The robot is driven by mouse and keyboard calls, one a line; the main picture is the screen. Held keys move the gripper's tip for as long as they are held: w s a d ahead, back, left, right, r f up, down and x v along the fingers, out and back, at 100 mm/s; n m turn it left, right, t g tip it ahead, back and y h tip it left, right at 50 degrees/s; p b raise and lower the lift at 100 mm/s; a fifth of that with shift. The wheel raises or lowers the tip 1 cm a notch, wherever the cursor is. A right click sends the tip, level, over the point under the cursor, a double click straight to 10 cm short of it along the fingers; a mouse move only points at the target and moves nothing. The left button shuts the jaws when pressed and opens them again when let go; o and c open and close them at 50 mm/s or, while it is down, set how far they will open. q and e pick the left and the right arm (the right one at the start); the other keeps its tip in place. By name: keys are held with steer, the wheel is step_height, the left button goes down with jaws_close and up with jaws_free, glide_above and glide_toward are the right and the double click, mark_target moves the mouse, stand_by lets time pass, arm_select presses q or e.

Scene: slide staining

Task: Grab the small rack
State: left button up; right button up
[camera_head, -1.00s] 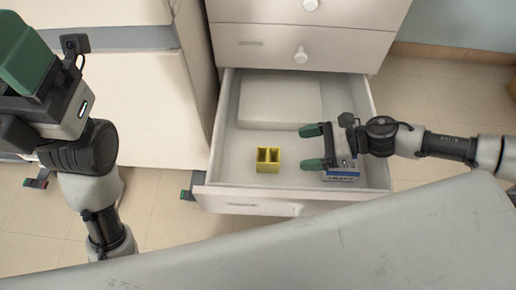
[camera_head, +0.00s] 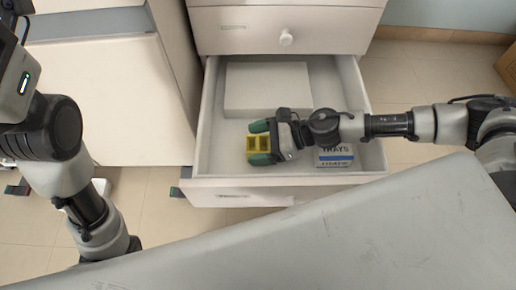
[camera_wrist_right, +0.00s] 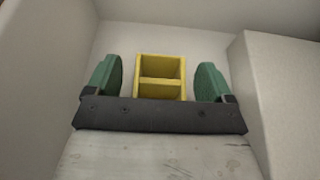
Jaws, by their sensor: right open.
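The small rack (camera_head: 252,143) is a yellow two-compartment holder inside the open drawer (camera_head: 206,135). My right gripper (camera_head: 260,143) is open at the rack, its green fingers on the far and near sides of it. In the right wrist view the rack (camera_wrist_right: 160,73) sits between the two green fingertips (camera_wrist_right: 160,82), with a gap on each side.
A box labelled "TRAYS" (camera_head: 334,156) stands in the drawer's right part, below my right arm. A white block (camera_head: 267,88) lies at the drawer's back. The drawer walls surround the rack. A grey surface (camera_head: 330,225) spans the foreground.

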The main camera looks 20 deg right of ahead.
steer(key=shift+c, duration=0.2)
steer(key=c, duration=1)
steer(key=shift+r, duration=0.15)
